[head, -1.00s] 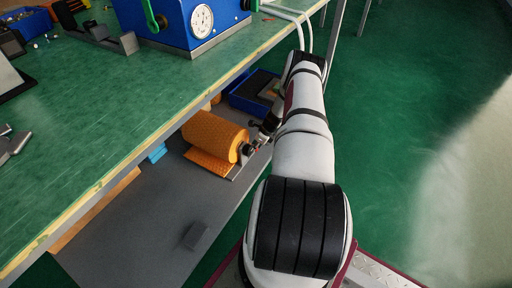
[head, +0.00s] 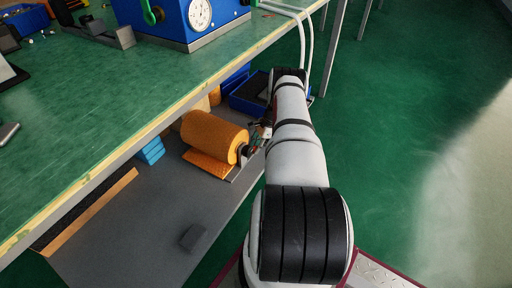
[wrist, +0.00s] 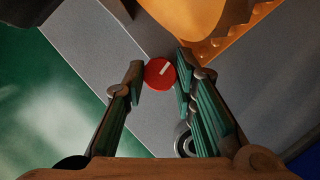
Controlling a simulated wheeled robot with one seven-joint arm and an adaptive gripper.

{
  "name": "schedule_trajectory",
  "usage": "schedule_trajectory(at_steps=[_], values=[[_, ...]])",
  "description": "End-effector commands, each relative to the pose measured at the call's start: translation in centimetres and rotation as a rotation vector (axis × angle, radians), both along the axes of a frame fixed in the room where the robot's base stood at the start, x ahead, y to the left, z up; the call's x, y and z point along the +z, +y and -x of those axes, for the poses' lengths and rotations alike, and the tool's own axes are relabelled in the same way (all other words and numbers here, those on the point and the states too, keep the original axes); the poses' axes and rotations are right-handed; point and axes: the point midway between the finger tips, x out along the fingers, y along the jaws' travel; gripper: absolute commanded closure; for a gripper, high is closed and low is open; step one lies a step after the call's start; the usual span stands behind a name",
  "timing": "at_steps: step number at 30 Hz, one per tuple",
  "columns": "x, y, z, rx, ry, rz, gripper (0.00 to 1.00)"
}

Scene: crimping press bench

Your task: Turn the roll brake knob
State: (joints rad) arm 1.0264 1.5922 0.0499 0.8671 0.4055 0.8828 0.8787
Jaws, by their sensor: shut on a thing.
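The roll brake knob (wrist: 160,74) is a round red disc with a short white mark in the wrist view. The mark slants up to the right. My gripper (wrist: 161,76) is shut on the knob, with a finger on its left and right sides. The orange roll (head: 213,135) lies on the lower shelf in the head view, and its edge (wrist: 185,18) shows at the top of the wrist view. In the head view my gripper (head: 257,138) is at the roll's right end, where the knob is too hidden to make out.
The green bench top (head: 90,110) overhangs the grey lower shelf (head: 130,230). A blue bin (head: 245,104) stands behind the roll. A blue press (head: 175,22) is on the bench. Open green floor is at right.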

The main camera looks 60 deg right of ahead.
Motion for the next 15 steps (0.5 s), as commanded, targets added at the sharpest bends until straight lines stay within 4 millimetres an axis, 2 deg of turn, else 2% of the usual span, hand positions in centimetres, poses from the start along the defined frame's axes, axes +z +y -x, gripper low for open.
schedule_trajectory(at_steps=[6,15], values=[[-0.04,0.04,-0.12,0.079,-0.001,-0.001,1.00],[-0.03,0.05,-0.11,0.109,-0.001,-0.002,1.00]])
